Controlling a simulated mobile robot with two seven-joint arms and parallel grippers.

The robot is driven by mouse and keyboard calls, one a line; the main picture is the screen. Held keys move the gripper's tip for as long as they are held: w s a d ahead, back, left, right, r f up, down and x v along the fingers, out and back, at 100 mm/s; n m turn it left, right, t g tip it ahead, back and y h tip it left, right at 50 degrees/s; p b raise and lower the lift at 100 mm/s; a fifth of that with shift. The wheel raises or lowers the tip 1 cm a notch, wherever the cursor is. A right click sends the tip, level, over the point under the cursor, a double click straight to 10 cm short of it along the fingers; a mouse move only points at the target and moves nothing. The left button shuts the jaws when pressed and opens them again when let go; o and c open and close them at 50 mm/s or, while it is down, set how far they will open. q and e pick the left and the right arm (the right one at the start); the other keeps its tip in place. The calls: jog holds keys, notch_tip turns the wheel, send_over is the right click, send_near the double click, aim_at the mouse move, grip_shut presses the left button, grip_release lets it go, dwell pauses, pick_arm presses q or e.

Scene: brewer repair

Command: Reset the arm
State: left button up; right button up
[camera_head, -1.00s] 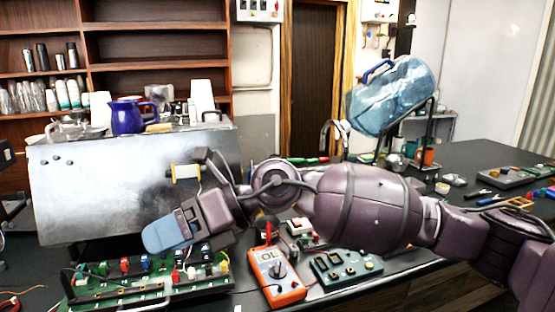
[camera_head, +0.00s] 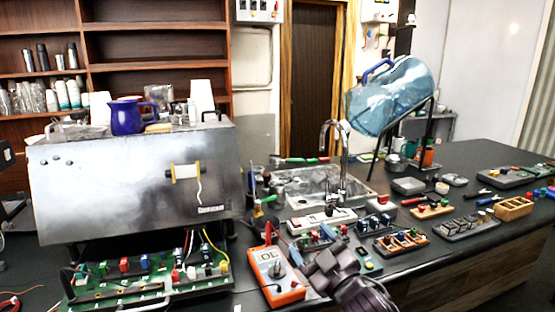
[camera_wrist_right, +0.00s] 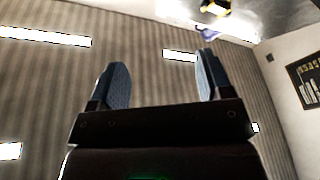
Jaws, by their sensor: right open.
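My right gripper (camera_head: 327,240) is low in the head view, with its blue fingertips pointing up above the counter, just right of the orange multimeter (camera_head: 276,277). In the right wrist view the two blue fingers (camera_wrist_right: 161,85) stand apart with nothing between them, against the striped ceiling. The purple right arm comes in from the bottom edge of the head view. The steel brewer (camera_head: 115,185) stands on the left with a green circuit board (camera_head: 150,290) in front of it. My left gripper is not seen.
A blue jug (camera_head: 127,117) stands on top of the brewer. A sink with a tap (camera_head: 343,160) lies behind the gripper. Trays of small parts, such as a wooden one (camera_head: 514,209), cover the right counter. A large blue water bottle (camera_head: 391,97) rests on a stand at the back.

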jog(key=s+d+f+m+g+h, duration=0.1)
jog(key=s+d+f+m+h, duration=0.35)
jog(key=d+f, duration=0.4)
jog(key=s+d+f+m+g+h, duration=0.2)
jog(key=s+d+f+m+h, duration=0.3)
jog(key=f, duration=0.7)
jog(key=s+d+f+m+g, duration=0.1)
jog(key=s+d+f, duration=0.2)
jog(key=s+f, duration=0.3)
jog(key=s+d+f+m+g, duration=0.1)
jog(key=s+d+f, duration=0.3)
jog(key=s, duration=0.7)
notch_tip(320, 180, down, 2)
jog(key=shift+s+f+g+h, duration=0.15)
jog(key=shift+s+g+h, duration=0.25)
jog(key=shift+g, duration=0.4)
